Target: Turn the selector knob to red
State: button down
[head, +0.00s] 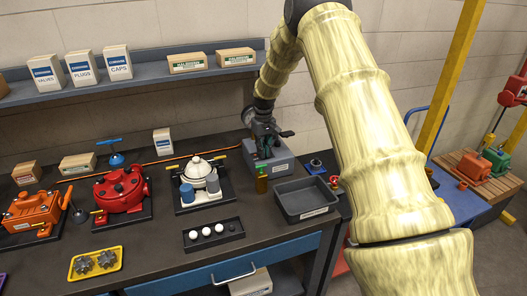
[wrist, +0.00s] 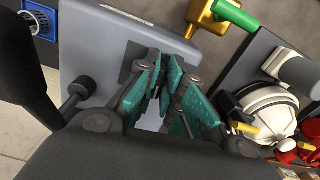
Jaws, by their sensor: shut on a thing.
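A grey box (head: 283,163) stands at the back of the workbench, and its pale grey face (wrist: 85,55) fills the upper left of the wrist view. My gripper (head: 266,143) reaches down onto this box. In the wrist view its teal-padded fingers (wrist: 160,80) are closed around a dark part on the box, which looks like the selector knob. The fingers hide most of that part. I cannot see a red mark or tell which way the knob points.
A brass fitting with a green handle (wrist: 232,14) sits close beside the box. A dark grey tray (head: 305,200) is in front of it. A white-domed unit (head: 200,178) and a red motor (head: 122,190) stand to the left. A shelf (head: 150,83) runs behind.

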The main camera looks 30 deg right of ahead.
jog(key=shift+d+r+m, duration=0.15)
jog(key=shift+m, duration=0.45)
jog(key=c, duration=1.5)
grip_release()
jog(key=shift+s, duration=0.1)
jog(key=shift+c, duration=0.2)
notch_tip(320, 180, up, 12)
